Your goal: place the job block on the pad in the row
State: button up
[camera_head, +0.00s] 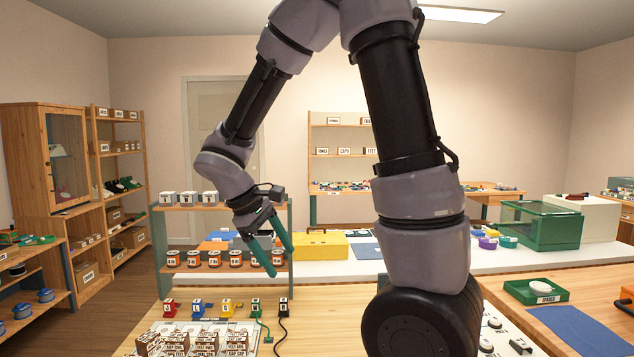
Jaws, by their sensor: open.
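My gripper (281,262) has green fingers and points down, open, with nothing seen between them. It hangs in front of the small shelf's right end, beyond the near table. Several brown-and-white labelled blocks (176,341) stand close together on a pale board (262,333) at the near table's front left, cut by the picture's bottom edge. Their labels are too small to read, and I cannot tell which is the job block. I cannot make out the pad in the row. My arm hides the middle of the scene.
A small shelf (158,230) holds white boxes (189,198) above orange-and-black spools (236,258). A yellow box (322,246) and a green tray (530,297) lie to the right.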

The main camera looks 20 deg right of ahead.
jog(key=s+d+r+m+t+y, duration=0.2)
jog(key=s+r+m+t+y, duration=0.1)
jog(key=r, duration=0.5)
jog(key=s+d+r+m+t+y, duration=0.3)
jog(key=s+r+m+t+y, duration=0.1)
jog(key=r+m, duration=0.4)
jog(key=shift+s+d+r, duration=0.3)
jog(key=shift+s, duration=0.5)
